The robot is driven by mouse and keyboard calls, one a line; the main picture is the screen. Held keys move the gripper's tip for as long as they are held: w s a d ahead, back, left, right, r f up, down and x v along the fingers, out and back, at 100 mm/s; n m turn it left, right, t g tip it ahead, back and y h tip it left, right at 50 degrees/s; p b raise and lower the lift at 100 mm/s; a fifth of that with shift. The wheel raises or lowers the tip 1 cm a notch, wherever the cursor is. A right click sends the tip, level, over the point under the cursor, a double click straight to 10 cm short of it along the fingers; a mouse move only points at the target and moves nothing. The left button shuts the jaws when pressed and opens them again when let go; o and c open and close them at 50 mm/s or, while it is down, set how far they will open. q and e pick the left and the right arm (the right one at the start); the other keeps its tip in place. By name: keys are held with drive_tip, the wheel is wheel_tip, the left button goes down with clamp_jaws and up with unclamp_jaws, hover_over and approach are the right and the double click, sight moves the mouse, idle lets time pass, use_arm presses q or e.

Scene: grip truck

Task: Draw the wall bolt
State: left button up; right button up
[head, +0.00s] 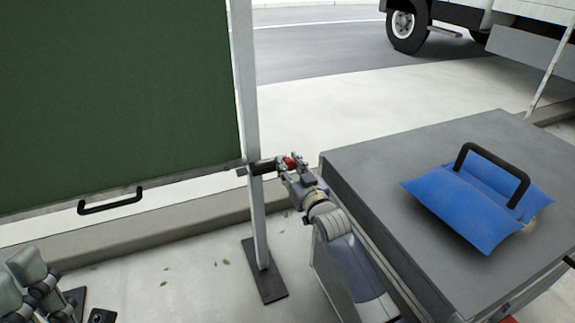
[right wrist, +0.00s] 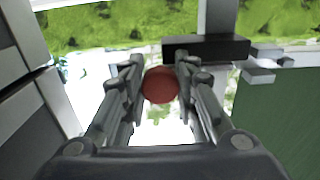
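The wall bolt is a dark bar (head: 262,167) across the pale upright post (head: 244,80), at the lower right corner of the green panel (head: 120,90). Its red knob (head: 290,162) is at the bar's right end. My right gripper (head: 293,168) is at the knob. In the right wrist view the red knob (right wrist: 160,85) sits between the two fingers, which stand on either side of it; I cannot tell whether they press on it. The black bolt housing (right wrist: 207,48) shows behind. My left gripper (head: 35,280) shows only partly at the lower left corner; its fingers are unclear.
A grey cabinet (head: 375,165) with a blue bag-like object (head: 465,205) and black handle on top stands close right of my right arm. A black handle (head: 110,201) is on the panel's lower edge. The post's dark foot plate (head: 264,284) rests on the ground. A truck (head: 440,20) stands behind.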

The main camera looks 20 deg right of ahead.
drive_tip(key=o, duration=0.4)
drive_tip(key=shift+d, duration=0.3)
drive_tip(key=shift+o, duration=0.3)
drive_tip(key=shift+s, duration=0.45)
drive_tip(key=s, duration=1.1)
drive_tip(key=shift+d, duration=0.2)
